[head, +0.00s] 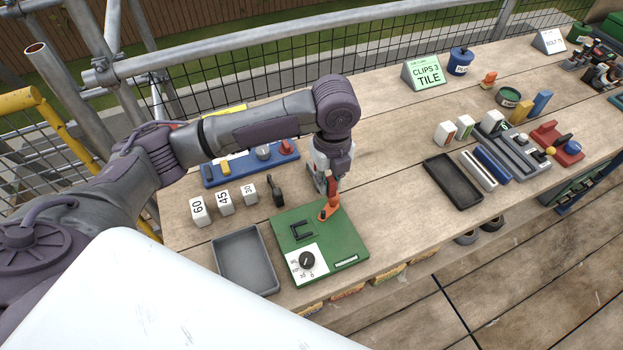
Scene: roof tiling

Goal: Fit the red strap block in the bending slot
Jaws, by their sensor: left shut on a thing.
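My left gripper (329,186) points down over the far right corner of the green bending board (345,238). It is shut on an upright red-orange piece (329,208), whose lower end is at the board beside a small dark knob. I cannot tell whether this piece is the red strap block or a lever of the board. The board has a black bracket-shaped outline (302,230) and a white panel with a black dial (306,260). Another red piece (286,147) stands in the blue rack (235,174). My right gripper is not in view.
An empty grey tray (246,262) lies left of the board. White blocks marked 60 (199,211), 45 and 30 stand behind it, with a dark tool (278,192). A black tray (452,181) and coloured parts lie to the right. The bench between is clear.

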